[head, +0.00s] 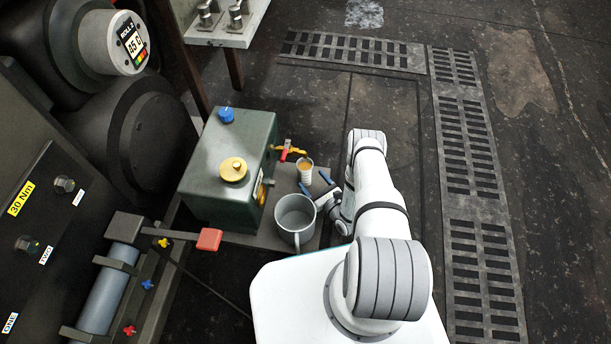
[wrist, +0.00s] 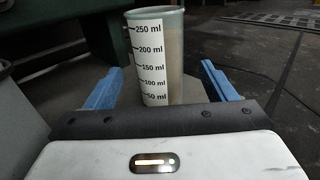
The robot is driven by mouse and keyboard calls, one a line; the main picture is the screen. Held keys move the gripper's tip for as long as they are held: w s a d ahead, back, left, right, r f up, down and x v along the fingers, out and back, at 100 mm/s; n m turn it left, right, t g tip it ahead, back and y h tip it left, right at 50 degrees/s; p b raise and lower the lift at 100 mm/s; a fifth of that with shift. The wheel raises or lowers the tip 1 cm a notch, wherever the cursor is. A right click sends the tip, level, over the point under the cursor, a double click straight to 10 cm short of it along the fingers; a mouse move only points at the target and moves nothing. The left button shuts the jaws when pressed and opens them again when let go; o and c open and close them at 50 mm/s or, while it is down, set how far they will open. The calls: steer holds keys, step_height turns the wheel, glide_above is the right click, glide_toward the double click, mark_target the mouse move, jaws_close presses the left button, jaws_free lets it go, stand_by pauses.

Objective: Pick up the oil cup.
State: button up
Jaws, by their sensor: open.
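The oil cup (head: 306,175) is a small clear cup with a white millilitre scale and amber content visible from above. It stands upright by the tap of a green tank. In the wrist view the cup (wrist: 153,72) stands upright straight ahead, framed between my two blue fingers, with a gap on each side. My gripper (head: 312,179) is open and empty, low at the cup's near right side. I cannot tell how far the fingertips reach around the cup. The lower part of the cup is partly hidden behind my gripper's body in the wrist view.
The green tank (head: 227,160) with yellow and blue caps stands left of the cup. Its red-handled tap (head: 288,150) is just above and left of the cup. A grey mug (head: 295,217) stands close in front. Open floor with drain grates (head: 470,180) lies right.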

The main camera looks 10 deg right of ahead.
mark_target(309, 176)
steer(key=b+x, duration=0.1)
steer(key=x, duration=0.4)
steer(key=shift+r+b, duration=0.2)
steer(key=shift+b, duration=0.2)
steer(key=shift+c, duration=0.4)
steer(key=c, duration=1.2)
steer(key=shift+r, duration=0.2)
steer(key=shift+c, duration=0.2)
